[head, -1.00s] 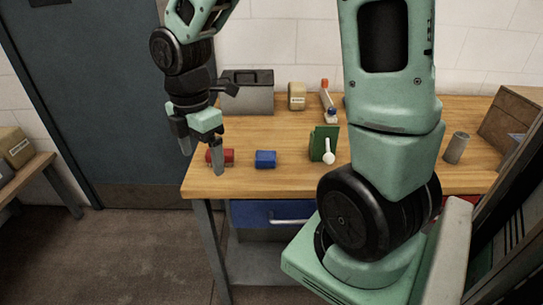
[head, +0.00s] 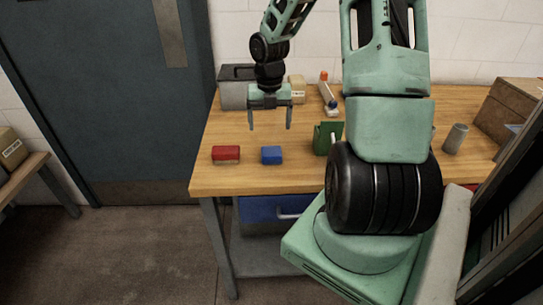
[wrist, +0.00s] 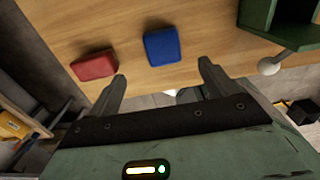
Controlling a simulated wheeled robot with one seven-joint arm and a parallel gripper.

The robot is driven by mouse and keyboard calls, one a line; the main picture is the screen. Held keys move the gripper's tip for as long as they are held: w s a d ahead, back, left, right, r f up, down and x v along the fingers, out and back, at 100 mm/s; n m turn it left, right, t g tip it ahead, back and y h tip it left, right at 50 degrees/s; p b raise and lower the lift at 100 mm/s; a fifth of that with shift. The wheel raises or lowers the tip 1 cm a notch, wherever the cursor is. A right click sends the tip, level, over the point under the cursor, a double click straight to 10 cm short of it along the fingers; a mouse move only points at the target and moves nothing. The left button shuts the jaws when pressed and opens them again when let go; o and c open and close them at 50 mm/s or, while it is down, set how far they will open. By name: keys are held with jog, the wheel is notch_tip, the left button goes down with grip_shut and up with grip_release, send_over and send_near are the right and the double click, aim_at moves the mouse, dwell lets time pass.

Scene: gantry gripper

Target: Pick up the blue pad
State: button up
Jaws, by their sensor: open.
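The blue pad (head: 271,155) lies on the wooden table near its front edge. It also shows in the wrist view (wrist: 162,47), beyond the gap between my fingers. My gripper (head: 270,124) is open and empty, held above the table with its fingers pointing down over the area of the blue pad. In the wrist view both fingertips (wrist: 162,80) are apart with nothing between them.
A red block (head: 226,154) lies left of the blue pad, with bare table between them. A green holder (head: 322,138) with a white ball-ended part (wrist: 270,66) stands to the right. A grey toolbox (head: 236,88), a cardboard box (head: 297,88) and a grey cup (head: 455,138) stand farther off.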

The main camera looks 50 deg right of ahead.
send_over(271, 151)
jog(key=f, duration=0.5)
jog(key=shift+w, duration=0.25)
jog(key=shift+s+f, duration=0.15)
jog(key=shift+f, duration=1.25)
jog(key=shift+s+f, duration=0.15)
jog(key=shift+f, duration=1.2)
jog(key=shift+c, duration=0.4)
jog(key=c, duration=1)
